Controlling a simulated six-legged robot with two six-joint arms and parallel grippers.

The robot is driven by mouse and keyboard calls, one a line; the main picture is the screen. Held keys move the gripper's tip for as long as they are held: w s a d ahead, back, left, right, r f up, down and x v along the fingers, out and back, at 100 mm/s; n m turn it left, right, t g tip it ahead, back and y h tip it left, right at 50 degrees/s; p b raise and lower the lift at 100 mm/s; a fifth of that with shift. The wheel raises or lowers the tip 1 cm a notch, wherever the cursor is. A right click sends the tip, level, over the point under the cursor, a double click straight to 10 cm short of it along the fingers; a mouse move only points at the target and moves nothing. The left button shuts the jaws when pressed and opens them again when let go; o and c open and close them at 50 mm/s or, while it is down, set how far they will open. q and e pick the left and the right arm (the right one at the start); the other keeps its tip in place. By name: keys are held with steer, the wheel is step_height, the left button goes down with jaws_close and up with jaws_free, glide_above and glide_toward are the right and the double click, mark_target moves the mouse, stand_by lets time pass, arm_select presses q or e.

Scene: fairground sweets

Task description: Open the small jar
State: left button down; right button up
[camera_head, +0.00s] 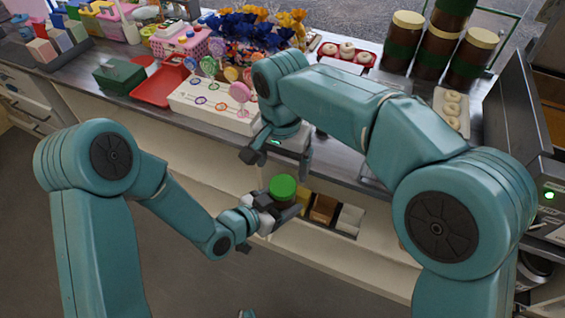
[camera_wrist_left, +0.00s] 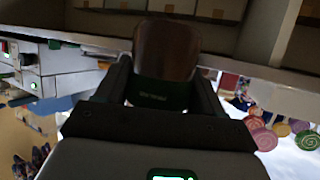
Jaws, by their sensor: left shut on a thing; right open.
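The small jar has a green lid (camera_head: 283,187), which is on top. The jar is upright or nearly so, off the front of the counter. My left gripper (camera_head: 277,207) is shut around the jar's body, which is mostly hidden in the head view. In the left wrist view the jar's brown body (camera_wrist_left: 166,48) sits between the two dark fingers, with a green band near the palm. My right gripper (camera_head: 278,162) is open and empty. Its fingers point down, just above the lid and apart from it.
The steel counter (camera_head: 345,150) runs behind the grippers. A lollipop stand (camera_head: 205,108), a red tray (camera_head: 160,87) and a green box (camera_head: 119,76) stand on it. Large brown jars (camera_head: 437,50) are at the back right. Open compartments (camera_head: 323,208) lie below the counter.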

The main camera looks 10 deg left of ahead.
mark_target(283, 184)
step_height(283, 184, down, 7)
steer(key=shift+w+r, duration=0.1)
stand_by(0.3)
steer(key=c, duration=1.2)
steer(key=shift+o, duration=0.2)
steer(key=n, duration=0.3)
steer(key=o, duration=1.2)
